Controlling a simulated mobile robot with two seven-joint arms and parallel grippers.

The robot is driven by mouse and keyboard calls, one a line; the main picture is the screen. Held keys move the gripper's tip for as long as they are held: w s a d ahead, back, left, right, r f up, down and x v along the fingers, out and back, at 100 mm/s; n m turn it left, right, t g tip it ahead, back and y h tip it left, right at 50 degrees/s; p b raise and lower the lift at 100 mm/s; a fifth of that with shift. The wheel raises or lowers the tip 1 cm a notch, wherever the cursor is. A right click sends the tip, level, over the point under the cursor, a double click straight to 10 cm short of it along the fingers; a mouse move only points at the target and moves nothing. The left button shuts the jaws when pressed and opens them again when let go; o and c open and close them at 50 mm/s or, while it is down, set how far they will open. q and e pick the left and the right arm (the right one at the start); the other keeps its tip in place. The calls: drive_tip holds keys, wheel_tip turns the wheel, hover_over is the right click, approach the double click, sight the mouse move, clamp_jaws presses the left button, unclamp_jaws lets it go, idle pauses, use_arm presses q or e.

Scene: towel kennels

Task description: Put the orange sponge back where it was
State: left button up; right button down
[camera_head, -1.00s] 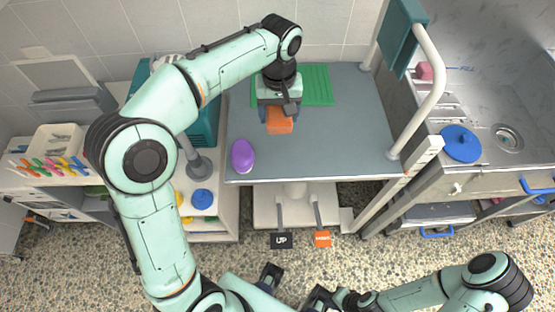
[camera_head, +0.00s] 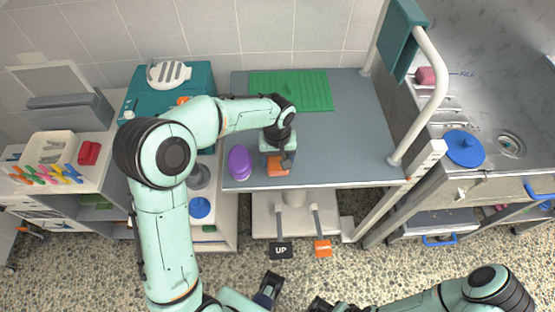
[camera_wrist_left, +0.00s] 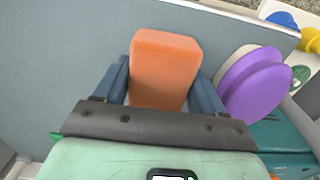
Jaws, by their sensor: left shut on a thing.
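The orange sponge (camera_head: 277,165) is between the fingers of my left gripper (camera_head: 277,160), near the front edge of the grey table. In the left wrist view the orange sponge (camera_wrist_left: 165,65) stands out between the two blue fingers of the left gripper (camera_wrist_left: 165,88), which is shut on it. I cannot tell whether the sponge touches the table top. A green ribbed mat (camera_head: 300,90) lies at the back of the table. My right arm shows at the bottom right; its gripper (camera_head: 318,305) is mostly cut off by the lower edge.
A purple oval object (camera_head: 239,162) stands just left of the sponge, near the table's front left corner. The right part of the grey table (camera_head: 350,140) is clear. A white rail (camera_head: 433,90) borders its right side. A sink counter with a blue disc (camera_head: 463,148) lies beyond.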

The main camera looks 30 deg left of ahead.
sight(277, 158)
use_arm(q)
drive_tip(key=shift+f, duration=0.4)
drive_tip(key=shift+f, duration=0.1)
drive_tip(key=o, duration=1)
wheel_tip(277, 158, up, 12)
drive_tip(key=p, duration=0.1)
